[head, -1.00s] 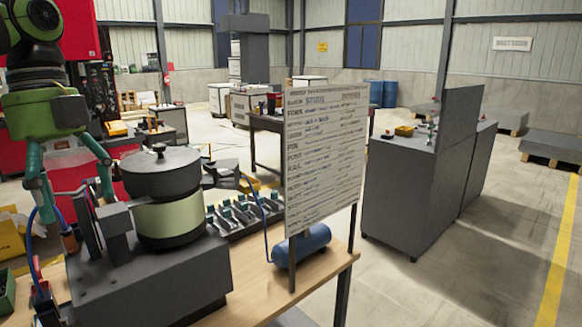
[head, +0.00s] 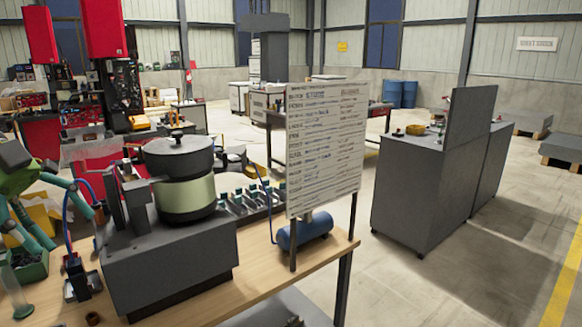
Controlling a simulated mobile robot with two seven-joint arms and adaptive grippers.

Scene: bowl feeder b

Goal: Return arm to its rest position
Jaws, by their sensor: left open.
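My left gripper (head: 68,228) is at the left edge, low over the left end of the wooden bench (head: 255,262). Its green body is partly cut off by the picture edge. Its teal fingers are spread and point down to the right, with nothing seen between them. The bowl feeder (head: 185,195), a pale green drum with a dark lid and knob, stands on a grey block to the right of the gripper, apart from it. My right gripper is not in view.
A green bin (head: 28,268) and a clear tube (head: 18,295) sit close below the gripper. A blue hose (head: 72,205) loops beside the fingers. A written board (head: 324,150) and a blue tank (head: 303,232) stand at the bench's right end. The bench front is mostly clear.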

